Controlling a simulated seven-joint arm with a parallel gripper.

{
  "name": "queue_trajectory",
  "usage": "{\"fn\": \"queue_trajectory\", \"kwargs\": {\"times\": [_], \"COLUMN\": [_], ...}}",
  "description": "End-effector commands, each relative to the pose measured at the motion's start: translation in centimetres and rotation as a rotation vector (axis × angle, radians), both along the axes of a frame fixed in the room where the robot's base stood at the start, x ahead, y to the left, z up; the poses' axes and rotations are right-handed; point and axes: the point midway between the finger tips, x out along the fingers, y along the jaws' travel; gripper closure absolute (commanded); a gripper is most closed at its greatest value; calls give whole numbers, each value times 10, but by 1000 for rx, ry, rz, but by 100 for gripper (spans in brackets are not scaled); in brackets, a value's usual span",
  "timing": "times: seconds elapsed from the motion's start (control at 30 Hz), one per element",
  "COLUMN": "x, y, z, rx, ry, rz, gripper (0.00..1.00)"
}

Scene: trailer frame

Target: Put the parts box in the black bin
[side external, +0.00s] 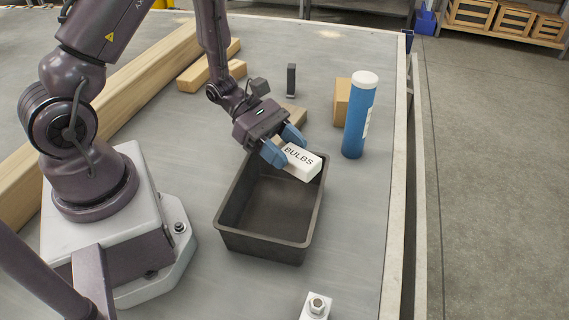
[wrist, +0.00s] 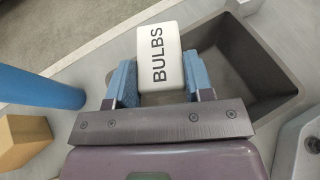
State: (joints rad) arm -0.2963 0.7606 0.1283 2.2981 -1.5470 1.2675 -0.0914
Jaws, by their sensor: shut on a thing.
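The parts box (side external: 302,162) is a small white box marked "BULBS". My gripper (side external: 284,146) is shut on it, with blue fingers on either side. In the side external view the box is over the far end of the black bin (side external: 262,243), near its rim. In the wrist view the box (wrist: 160,58) sits between the fingers (wrist: 158,82), and the bin (wrist: 262,62) lies below and to the right. The bin's visible inside is empty. I cannot tell the exact height of the box above the rim.
A blue cylinder with a white cap (side external: 359,115) stands right of the bin, beside a cardboard box (side external: 342,100). A small black upright object (side external: 291,80) stands behind. Wooden beams (side external: 140,82) lie at the left. A white block with a bolt (side external: 315,307) is at the front.

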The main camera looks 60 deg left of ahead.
Motion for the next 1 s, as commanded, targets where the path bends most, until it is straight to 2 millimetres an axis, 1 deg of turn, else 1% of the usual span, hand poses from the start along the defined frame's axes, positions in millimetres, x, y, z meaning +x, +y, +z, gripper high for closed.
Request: {"fn": "queue_trajectory", "kwargs": {"times": [0.23,0.33,0.5,0.53,0.63,0.87,1.0], "x": [-1,-1,0,0,0,0,-2], "y": [0,0,0,0,0,0,6], "z": [-30,-35,-35,-35,-35,-35,-33], "rx": [0,0,0,1,1,1,1], "ry": [3,2,-1,0,0,0,-1], "rz": [-1,-1,0,0,0,0,3], "gripper": [76,76,76,50,27,27,27]}}
